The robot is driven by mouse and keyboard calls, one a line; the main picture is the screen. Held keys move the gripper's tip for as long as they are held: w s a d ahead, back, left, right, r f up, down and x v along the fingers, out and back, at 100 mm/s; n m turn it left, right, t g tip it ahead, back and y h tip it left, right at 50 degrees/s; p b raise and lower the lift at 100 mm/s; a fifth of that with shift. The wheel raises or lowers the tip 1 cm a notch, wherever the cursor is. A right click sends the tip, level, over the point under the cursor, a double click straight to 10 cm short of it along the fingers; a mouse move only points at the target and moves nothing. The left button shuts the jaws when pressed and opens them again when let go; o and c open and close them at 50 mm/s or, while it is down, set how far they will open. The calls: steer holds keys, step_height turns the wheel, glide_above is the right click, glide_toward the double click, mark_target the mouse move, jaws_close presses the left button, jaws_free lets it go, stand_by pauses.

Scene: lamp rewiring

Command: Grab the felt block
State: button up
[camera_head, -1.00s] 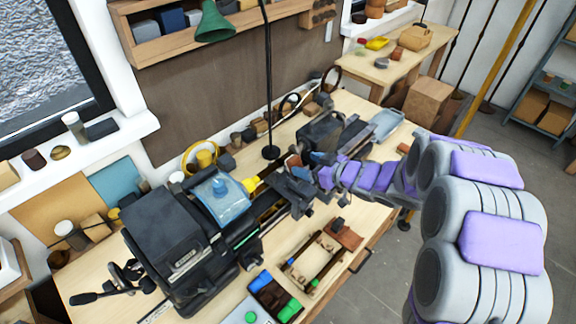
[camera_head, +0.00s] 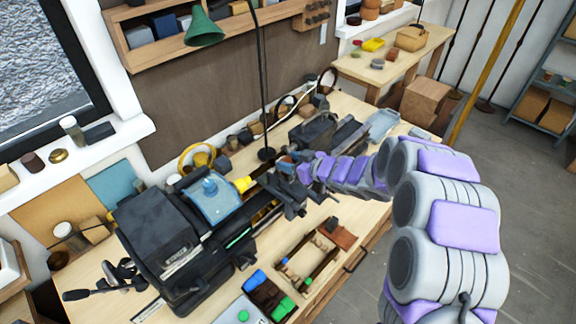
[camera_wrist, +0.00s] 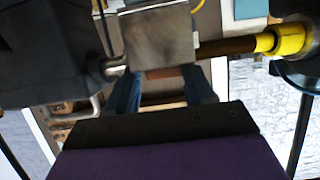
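My gripper (camera_wrist: 163,88) shows in the wrist view as two blue fingers standing apart, with a gap between them. A grey-brown square block (camera_wrist: 158,40) with a metal rod beside it covers the area at the fingertips. I cannot tell whether it is touched, or whether it is the felt block. A brown strip shows between the fingers. No block there is clearly the felt block.
The black machine (camera_head: 165,235) with a blue cover (camera_head: 210,203) stands left of my gripper. An open wooden tray (camera_head: 305,262) lies in front. A lamp (camera_head: 205,28) and its thin pole rise behind. Several small items line the bench's back. A yellow-collared rod (camera_wrist: 285,41) is close by in the wrist view.

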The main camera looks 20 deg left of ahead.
steer(key=shift+a, duration=0.25)
steer(key=c, duration=0.5)
steer(key=shift+f, duration=0.1)
steer(key=c, duration=0.3)
